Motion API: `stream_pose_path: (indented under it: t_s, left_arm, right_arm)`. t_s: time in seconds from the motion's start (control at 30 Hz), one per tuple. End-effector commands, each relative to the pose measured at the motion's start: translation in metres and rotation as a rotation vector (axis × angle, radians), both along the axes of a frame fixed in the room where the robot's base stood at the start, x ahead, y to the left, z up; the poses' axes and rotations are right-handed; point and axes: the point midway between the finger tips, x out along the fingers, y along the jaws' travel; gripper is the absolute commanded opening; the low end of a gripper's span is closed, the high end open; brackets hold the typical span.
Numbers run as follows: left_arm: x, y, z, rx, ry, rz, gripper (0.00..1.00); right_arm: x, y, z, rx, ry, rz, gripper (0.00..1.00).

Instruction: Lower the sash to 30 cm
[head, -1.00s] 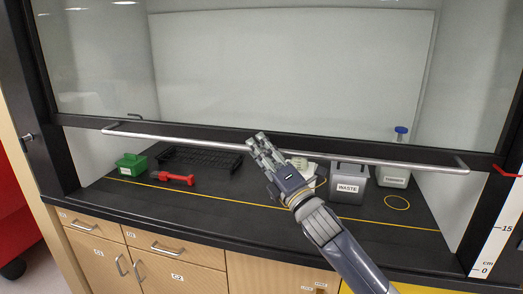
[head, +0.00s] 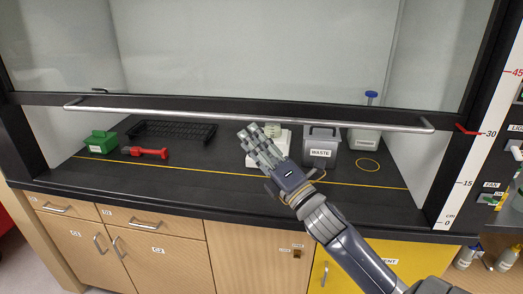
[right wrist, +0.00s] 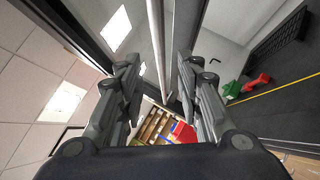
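The glass sash (head: 250,40) is partly raised, with a dark bottom rail and a long silver handle bar (head: 350,124). A red pointer (head: 466,130) at the rail's right end lines up with the 30 mark on the cm scale (head: 465,175). My right gripper (head: 256,138) is just below the handle bar in the head view, apart from it in the picture. In the right wrist view, the right gripper (right wrist: 158,85) has its fingers spread, with the bar (right wrist: 156,40) visible between and beyond them. Nothing is held. My left gripper is out of view.
Inside the hood are a green box (head: 101,142), a red tool (head: 145,153), a black rack (head: 172,131), a grey WASTE bin (head: 320,150) and a blue-capped bottle (head: 371,97). Wooden cabinets (head: 150,255) are below. Bottles (head: 505,259) stand at lower right.

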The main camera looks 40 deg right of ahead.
Motion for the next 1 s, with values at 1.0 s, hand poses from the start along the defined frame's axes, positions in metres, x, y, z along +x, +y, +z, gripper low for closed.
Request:
stream_pose_path:
  t_s: [1.0]
  left_arm:
    - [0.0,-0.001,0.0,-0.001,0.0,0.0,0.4]
  right_arm:
    - [-0.026,0.0,-0.011,0.0,-0.001,0.0,0.33]
